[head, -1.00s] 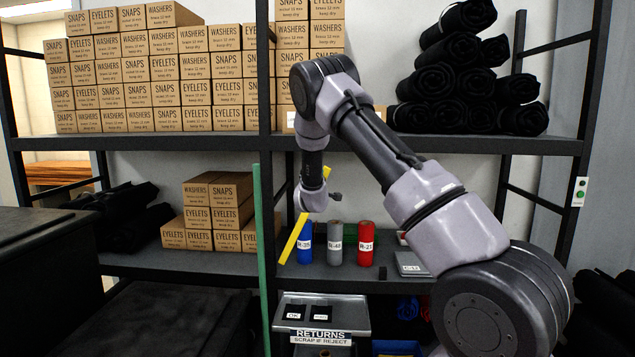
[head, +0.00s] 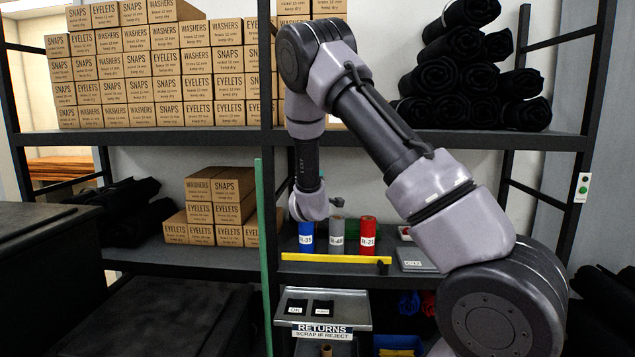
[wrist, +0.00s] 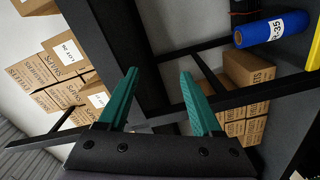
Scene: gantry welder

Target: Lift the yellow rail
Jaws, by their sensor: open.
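The yellow rail (head: 330,258) lies level across the front of the middle shelf bay, below and in front of the blue, grey and red rolls. Its right end is at a small dark block (head: 383,266); whether they touch is unclear. A strip of the rail (wrist: 315,45) shows at the right edge of the wrist view. My gripper (wrist: 159,73) has two green fingers, spread apart with nothing between them. It points away from the rail, which is off to its right side.
Behind the rail stand a blue roll (head: 306,238), a grey roll (head: 337,240) and a red roll (head: 367,238). A green upright post (head: 264,260) is left of the rail. A returns tray (head: 345,312) sits below.

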